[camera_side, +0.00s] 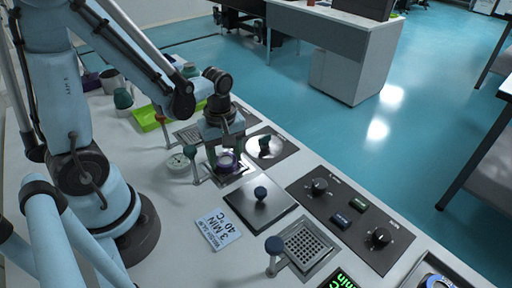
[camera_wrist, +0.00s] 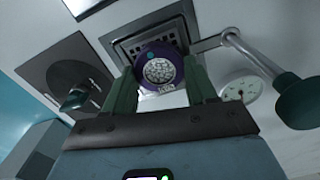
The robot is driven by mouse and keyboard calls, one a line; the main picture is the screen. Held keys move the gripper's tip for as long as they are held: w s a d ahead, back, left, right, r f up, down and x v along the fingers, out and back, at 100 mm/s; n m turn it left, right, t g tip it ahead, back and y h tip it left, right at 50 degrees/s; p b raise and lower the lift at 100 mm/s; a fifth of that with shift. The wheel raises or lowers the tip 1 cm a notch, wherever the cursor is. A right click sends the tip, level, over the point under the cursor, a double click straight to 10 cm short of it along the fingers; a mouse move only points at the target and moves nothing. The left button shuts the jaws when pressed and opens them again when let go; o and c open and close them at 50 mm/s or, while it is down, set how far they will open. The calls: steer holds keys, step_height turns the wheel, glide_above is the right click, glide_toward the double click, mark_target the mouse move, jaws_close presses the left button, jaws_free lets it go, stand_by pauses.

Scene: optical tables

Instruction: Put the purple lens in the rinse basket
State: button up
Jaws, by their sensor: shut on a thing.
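The purple lens (camera_side: 228,162) is a ring with a clear, dotted-looking centre; in the wrist view it shows between my fingers (camera_wrist: 158,47). My gripper (camera_side: 225,148) points down and is shut on it. In the wrist view my green fingers (camera_wrist: 158,92) stand on both sides of the ring. Below the lens is a square metal basket (camera_wrist: 122,45) set in the bench, with a side handle ending in a dark green knob (camera_wrist: 298,100). I cannot tell whether the lens touches its floor. Another perforated basket (camera_side: 306,246) with a blue-knobbed handle (camera_side: 274,245) is nearer the camera. No label names the rinse basket.
A metal lid (camera_side: 262,208) with a blue knob and a plate (camera_side: 272,152) with a green knob lie close by. A card (camera_side: 217,229), a dial (camera_side: 178,162), a control panel (camera_side: 345,210) and a lime-green tray (camera_side: 148,117) are around. The red-knobbed handle (camera_side: 166,118) stands behind.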

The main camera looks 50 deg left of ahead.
mark_target(234, 163)
steer(key=shift+f, duration=0.15)
steer(key=o, duration=1.1)
steer(key=shift+c, duration=0.2)
steer(key=shift+r, duration=0.2)
steer(key=w+d+r+m+t, duration=0.1)
steer(key=d+r+m+t, duration=0.2)
steer(key=r+m+t, duration=0.4)
step_height(234, 163, up, 6)
steer(key=m, duration=0.8)
steer(key=shift+w+d+m, duration=0.2)
steer(key=shift+m, duration=0.2)
